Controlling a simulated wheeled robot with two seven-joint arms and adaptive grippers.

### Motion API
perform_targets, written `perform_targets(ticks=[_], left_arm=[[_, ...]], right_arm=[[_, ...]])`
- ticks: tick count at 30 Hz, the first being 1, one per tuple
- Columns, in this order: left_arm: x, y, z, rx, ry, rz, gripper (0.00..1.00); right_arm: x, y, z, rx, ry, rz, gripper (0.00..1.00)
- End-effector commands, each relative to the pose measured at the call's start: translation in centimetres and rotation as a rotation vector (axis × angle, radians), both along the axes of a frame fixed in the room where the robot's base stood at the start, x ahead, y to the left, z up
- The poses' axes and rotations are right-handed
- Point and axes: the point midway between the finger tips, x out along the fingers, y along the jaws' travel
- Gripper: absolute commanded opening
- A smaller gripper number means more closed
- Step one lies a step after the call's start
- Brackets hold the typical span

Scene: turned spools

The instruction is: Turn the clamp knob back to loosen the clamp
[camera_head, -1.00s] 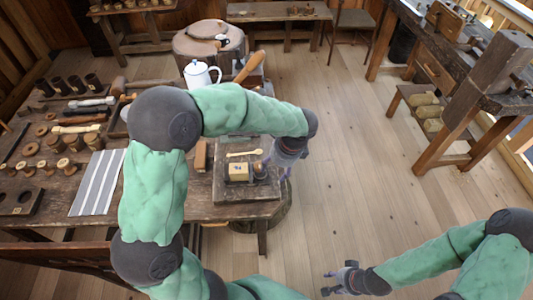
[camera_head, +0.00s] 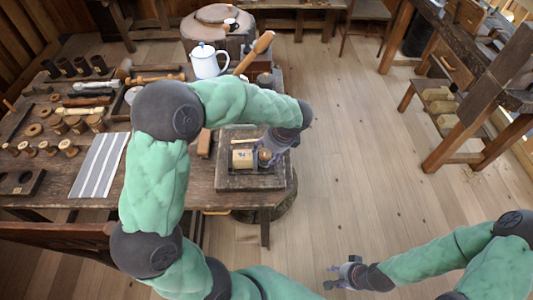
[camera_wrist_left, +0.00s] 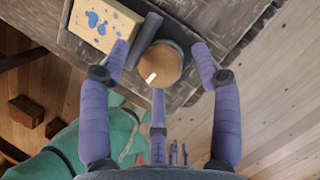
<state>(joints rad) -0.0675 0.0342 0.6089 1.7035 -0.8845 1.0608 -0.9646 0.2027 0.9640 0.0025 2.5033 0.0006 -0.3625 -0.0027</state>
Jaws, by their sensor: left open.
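The clamp knob (camera_wrist_left: 166,62) is a round wooden knob with a white mark on its face, in the left wrist view. It also shows small in the head view (camera_head: 264,155), beside a pale block (camera_head: 242,158) on a dark board (camera_head: 235,184) at the bench's right end. The block shows blue stains in the left wrist view (camera_wrist_left: 105,22). My left gripper (camera_wrist_left: 160,52) is open, its fingers spread around the knob; I cannot tell whether they touch it. It partly hides the clamp in the head view (camera_head: 274,150). My right gripper (camera_head: 331,277) is open and empty, away from the bench.
A small pale wooden stick (camera_head: 245,141) lies behind the block. A white pot (camera_head: 206,63), a striped cloth (camera_head: 100,165) and several turned pieces stand on the bench to the left. Open floor (camera_head: 370,170) lies to the right of the bench.

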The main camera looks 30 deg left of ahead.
Motion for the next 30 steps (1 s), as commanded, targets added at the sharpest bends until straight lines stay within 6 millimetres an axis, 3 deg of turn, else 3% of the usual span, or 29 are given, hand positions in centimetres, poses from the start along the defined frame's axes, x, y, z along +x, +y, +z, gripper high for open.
perform_targets(ticks=[11, 17, 30], left_arm=[[-0.01, 0.24, -0.50, 0.000, 0.000, 0.001, 0.64], [0.00, 0.24, -0.48, 0.000, 0.000, 0.001, 0.10], [0.13, 0.34, -0.25, 0.002, -0.002, 0.059, 0.09]], right_arm=[[0.02, 0.00, -0.18, 0.000, 0.000, 0.000, 0.40], [0.02, 0.00, -0.18, 0.000, 0.000, 0.000, 0.40], [0.02, -0.01, 0.58, 0.000, 0.000, 0.000, 0.40]])
